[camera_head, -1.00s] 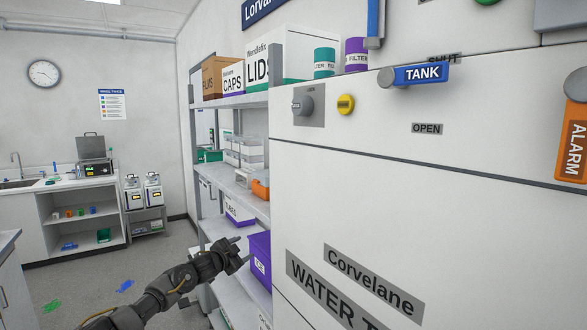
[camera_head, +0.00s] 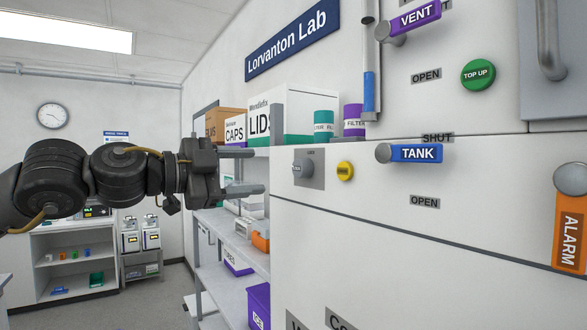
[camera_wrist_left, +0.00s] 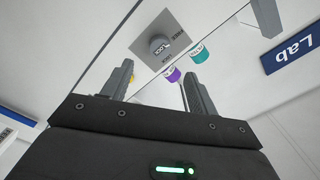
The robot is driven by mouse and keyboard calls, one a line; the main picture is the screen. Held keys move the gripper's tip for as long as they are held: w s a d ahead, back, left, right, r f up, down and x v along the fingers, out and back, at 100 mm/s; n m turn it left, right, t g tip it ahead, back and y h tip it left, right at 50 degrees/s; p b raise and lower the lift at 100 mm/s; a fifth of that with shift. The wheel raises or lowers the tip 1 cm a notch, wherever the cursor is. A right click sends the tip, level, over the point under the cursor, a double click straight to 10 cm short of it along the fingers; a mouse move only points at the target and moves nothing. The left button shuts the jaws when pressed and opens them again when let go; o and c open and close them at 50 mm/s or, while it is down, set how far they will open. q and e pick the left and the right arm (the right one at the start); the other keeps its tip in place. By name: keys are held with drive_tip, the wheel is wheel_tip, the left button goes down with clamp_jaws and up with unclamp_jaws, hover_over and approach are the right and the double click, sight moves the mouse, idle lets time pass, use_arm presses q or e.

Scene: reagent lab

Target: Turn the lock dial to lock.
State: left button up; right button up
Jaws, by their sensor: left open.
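The lock dial (camera_head: 302,168) is a grey knob on a grey square plate (camera_head: 317,178) on the white panel. It also shows in the left wrist view (camera_wrist_left: 158,45), beyond and between my fingers, with "LOCK" and "FREE" on its plate. My left gripper (camera_head: 262,171) is open and empty, its two fingers pointing right toward the dial, apart from it. The left gripper's fingers also show in the left wrist view (camera_wrist_left: 158,85). My right gripper is in no view.
A yellow button (camera_head: 345,171) sits right of the dial. A blue TANK handle (camera_head: 415,153) and an orange ALARM handle (camera_head: 569,230) stick out farther right. Shelves with a LIDS box (camera_head: 262,122) and teal and purple tubs stand behind the gripper.

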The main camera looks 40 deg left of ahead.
sight(297, 169)
use_arm(q)
drive_tip(key=p+x, duration=0.5)
drive_tip(key=x, duration=0.3)
drive_tip(key=shift+w+d+r, duration=0.1)
drive_tip(key=shift+w+d, duration=0.05)
drive_tip(key=shift+w, duration=0.1)
drive_tip(key=shift+p+x, duration=0.65)
drive_tip(key=shift+x, duration=0.4)
drive_tip(key=shift+s, duration=0.1)
drive_tip(key=c, duration=1)
